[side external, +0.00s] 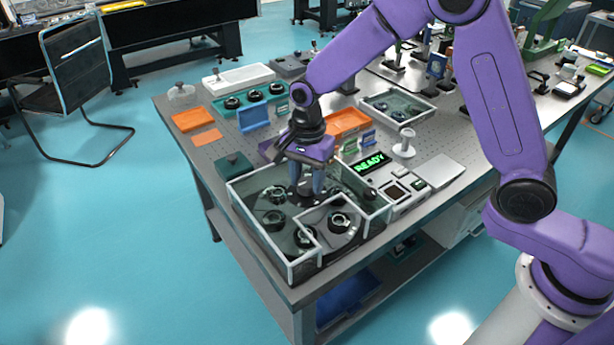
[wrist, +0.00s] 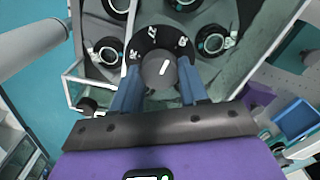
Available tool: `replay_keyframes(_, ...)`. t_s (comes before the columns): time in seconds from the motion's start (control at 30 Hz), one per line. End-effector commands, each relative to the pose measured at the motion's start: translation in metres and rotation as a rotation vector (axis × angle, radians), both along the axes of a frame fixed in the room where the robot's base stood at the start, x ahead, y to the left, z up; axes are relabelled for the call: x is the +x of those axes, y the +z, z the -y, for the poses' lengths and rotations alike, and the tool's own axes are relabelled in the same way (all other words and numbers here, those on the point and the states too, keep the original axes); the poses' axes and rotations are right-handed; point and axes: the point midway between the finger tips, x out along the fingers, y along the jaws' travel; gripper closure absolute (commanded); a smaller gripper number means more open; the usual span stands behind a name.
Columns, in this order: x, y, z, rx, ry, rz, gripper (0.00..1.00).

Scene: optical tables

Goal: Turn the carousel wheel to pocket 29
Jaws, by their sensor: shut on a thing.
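The carousel wheel (wrist: 150,14) is a dark disc with several round, black-ringed parts in its pockets. It sits inside a clear-walled enclosure (side external: 289,264) at the table's near corner. At its middle is a grey round knob (wrist: 160,72) with a white pointer line, set against a black dial ring (wrist: 151,40) with white numbers. The numbers are too small and tilted to read surely. My gripper (side external: 307,188) reaches down into the enclosure from above. In the wrist view my gripper (wrist: 160,88) has its two blue fingers on either side of the knob, shut on it.
A green display (side external: 370,163) reads READY beside the enclosure, with a control box (side external: 400,194) to its right. The enclosure's light-edged walls stand around the wheel.

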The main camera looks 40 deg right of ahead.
Motion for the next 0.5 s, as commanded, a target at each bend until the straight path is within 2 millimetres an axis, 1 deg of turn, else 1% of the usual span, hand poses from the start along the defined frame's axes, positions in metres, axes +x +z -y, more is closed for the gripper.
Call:
replay_keyframes(0.03,0.0025,0.0025,0.0002,0.002,-0.025,0.009,1.00)
replay_keyframes(0.5,0.0020,0.0025,0.0002,0.003,-0.250,0.009,1.00)
